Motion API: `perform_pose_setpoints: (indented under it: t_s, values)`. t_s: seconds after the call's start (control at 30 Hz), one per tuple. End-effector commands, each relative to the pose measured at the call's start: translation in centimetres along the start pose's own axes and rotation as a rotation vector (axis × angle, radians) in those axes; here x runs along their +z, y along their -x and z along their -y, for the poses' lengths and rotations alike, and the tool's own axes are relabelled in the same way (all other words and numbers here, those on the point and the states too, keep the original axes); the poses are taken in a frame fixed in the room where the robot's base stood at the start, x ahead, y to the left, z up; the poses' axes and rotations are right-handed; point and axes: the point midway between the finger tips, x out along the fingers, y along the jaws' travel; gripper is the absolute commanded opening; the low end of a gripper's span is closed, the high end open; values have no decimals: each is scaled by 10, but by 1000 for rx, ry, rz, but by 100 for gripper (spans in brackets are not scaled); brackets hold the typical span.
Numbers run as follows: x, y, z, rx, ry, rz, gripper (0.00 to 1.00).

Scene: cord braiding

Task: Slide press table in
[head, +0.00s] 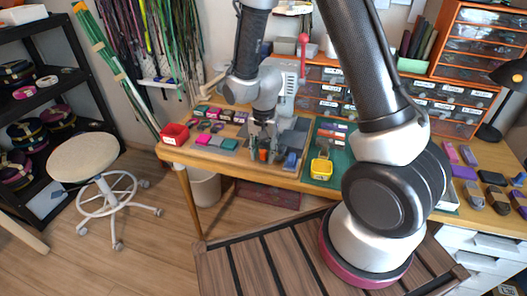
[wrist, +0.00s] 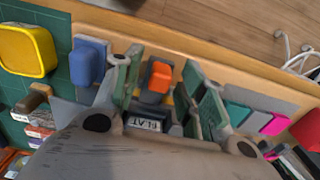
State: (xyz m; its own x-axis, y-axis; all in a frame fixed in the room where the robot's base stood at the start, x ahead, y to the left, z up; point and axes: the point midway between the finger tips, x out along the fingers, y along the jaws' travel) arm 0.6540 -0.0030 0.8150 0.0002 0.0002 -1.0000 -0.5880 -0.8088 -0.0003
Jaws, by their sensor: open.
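An orange block (wrist: 160,76) with a grey base sits near the front edge of the workbench, and it also shows in the head view (head: 263,155). A label reading "FLAT" (wrist: 145,124) appears upside down below it in the wrist view. My gripper (wrist: 165,70) is open, its fingers on either side of the orange block with visible gaps. In the head view my gripper (head: 263,140) points down in front of the grey press (head: 290,88) with its red-knobbed lever. The press table cannot be made out clearly behind my arm and gripper.
A blue block (wrist: 88,60) stands close beside one finger. A yellow container (wrist: 27,48) sits on the green mat (head: 337,140). Teal and pink pieces (wrist: 255,117) lie on the other side. A red box (head: 175,133) is at the bench's left corner. A stool (head: 83,157) stands left.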

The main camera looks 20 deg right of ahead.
Motion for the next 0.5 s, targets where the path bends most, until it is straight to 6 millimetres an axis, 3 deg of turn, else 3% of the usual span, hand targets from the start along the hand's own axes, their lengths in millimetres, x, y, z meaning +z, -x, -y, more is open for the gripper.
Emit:
perform_pose_setpoints:
  t_s: [0.1,0.33,0.5]
  values:
    - [0,0,0,0,0,0,39]
    - [0,0,0,0,0,0,0]
    - [-3,0,0,0,-1,0,0]
